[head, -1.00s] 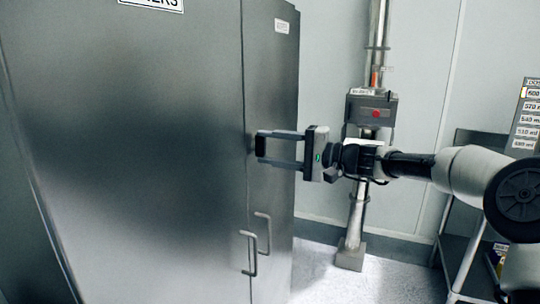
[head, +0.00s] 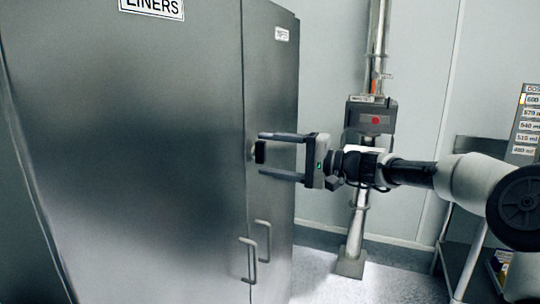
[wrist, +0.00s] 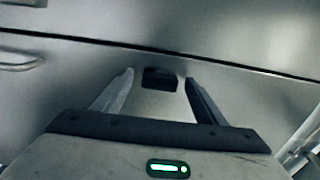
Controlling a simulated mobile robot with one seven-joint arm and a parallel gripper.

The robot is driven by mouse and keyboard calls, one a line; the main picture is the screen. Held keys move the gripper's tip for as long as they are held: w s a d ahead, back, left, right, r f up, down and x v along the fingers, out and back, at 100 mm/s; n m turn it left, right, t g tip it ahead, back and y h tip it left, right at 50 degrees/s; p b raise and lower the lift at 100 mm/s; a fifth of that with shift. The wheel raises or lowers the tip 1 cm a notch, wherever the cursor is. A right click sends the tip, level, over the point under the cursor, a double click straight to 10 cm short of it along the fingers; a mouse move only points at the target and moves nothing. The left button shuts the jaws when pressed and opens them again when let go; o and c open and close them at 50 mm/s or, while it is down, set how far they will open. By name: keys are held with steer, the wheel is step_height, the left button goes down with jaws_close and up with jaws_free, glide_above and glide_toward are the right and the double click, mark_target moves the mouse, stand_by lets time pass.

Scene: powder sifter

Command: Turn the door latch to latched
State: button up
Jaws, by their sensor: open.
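The door latch (head: 260,152) is a small black turn-piece on a grey base on the steel cabinet's front, close to the vertical door seam. Its long side looks upright, along the seam. It also shows in the wrist view as a dark block (wrist: 160,78). My gripper (head: 262,155) is open, with one finger above the latch and one below. In the wrist view (wrist: 158,75) the latch sits between the fingertips, with a gap on each side. No label shows which setting is latched.
The steel cabinet (head: 140,170) fills the left, with two bar handles (head: 250,258) below the latch and a LINERS sign (head: 152,6). A pipe with a grey box (head: 371,117) stands behind my arm. A metal rack (head: 475,215) is at right.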

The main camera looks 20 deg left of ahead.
steer(key=s+d+p, duration=0.1)
steer(key=d+p, duration=0.1)
steer(key=d, duration=1.5)
steer(key=shift+s+p, duration=0.15)
steer(key=shift+p, duration=0.2)
